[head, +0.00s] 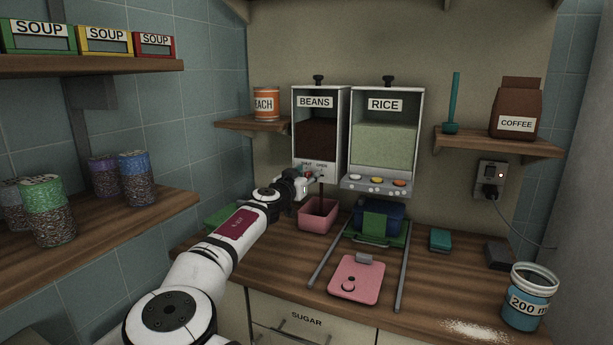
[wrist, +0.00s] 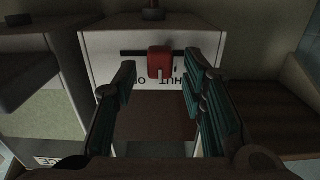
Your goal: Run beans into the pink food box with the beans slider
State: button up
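The beans dispenser (head: 318,105) hangs on the back wall, its window dark with beans. Its red beans slider (wrist: 160,62) sits near the middle of its slot, between the SHUT and OPEN labels, in the upside-down wrist view. My gripper (wrist: 160,72) is open, one finger on each side of the slider, with gaps visible. In the head view my gripper (head: 303,186) is at the dispenser's lower front. The pink food box (head: 318,222) stands open on the counter below. A thin dark streak runs from the dispenser down to it; the fill level is unclear.
The rice dispenser (head: 384,135) is just to the right. A blue box (head: 394,214) with green parts stands below it, behind a pink lid (head: 345,290) between grey rails. A blue tub (head: 529,300) and spilled white grains are at the front right.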

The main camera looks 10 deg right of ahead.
jog(key=v, duration=1.1)
jog(key=shift+s+a, duration=0.2)
jog(key=shift+s, duration=0.1)
dwell(6.6)
